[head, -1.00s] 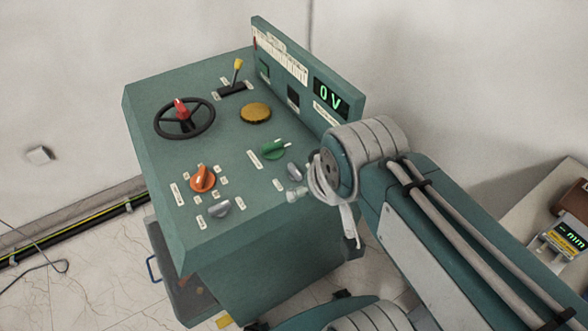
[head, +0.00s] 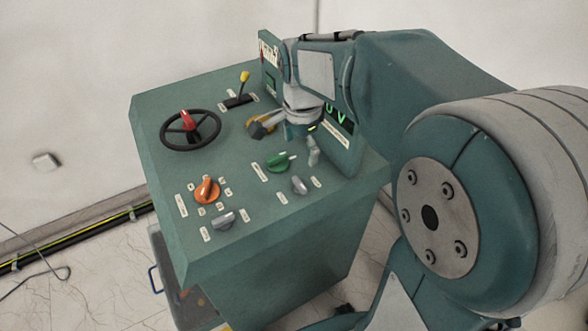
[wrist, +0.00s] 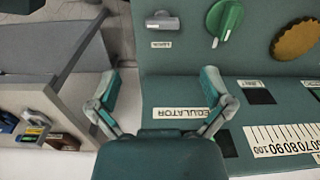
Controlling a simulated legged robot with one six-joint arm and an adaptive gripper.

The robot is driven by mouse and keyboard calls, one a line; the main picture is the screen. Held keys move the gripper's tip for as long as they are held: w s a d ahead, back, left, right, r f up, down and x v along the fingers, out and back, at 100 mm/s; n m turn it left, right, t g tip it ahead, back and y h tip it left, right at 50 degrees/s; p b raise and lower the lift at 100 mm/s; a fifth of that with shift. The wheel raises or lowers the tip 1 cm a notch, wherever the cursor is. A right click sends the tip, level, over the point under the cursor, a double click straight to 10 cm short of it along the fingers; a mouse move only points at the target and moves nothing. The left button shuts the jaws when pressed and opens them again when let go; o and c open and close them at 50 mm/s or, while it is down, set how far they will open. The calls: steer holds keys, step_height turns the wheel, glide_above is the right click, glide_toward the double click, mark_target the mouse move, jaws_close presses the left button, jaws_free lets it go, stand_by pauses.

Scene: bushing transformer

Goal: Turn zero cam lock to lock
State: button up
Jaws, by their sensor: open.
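The teal control console (head: 215,95) has several knobs on its sloped top. A small grey knob (head: 299,184) sits at its right side, beside a green knob (head: 278,161). Which knob is the zero cam lock I cannot tell, as the labels are too small. My gripper (head: 286,143) is open and empty above the panel's back right, near the upright display panel. In the wrist view the grey knob (wrist: 162,22) lies beyond the spread fingertips (wrist: 158,86), roughly in line with the gap and apart from them. The green knob (wrist: 225,17) is right of it.
An orange knob (head: 207,190) and another grey knob (head: 223,219) are at the front. A black handwheel (head: 191,130) and a yellow-tipped lever (head: 243,84) stand farther back. My fingers partly hide a yellow knob (wrist: 295,36). The upright panel is close to my gripper.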

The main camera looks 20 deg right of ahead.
mark_target(299, 182)
steer(key=shift+m, duration=0.5)
steer(key=f, duration=1.1)
steer(key=shift+w+d+f, duration=0.1)
steer(key=shift+w+f, duration=0.1)
steer(key=shift+w, duration=0.2)
steer(key=c, duration=1.1)
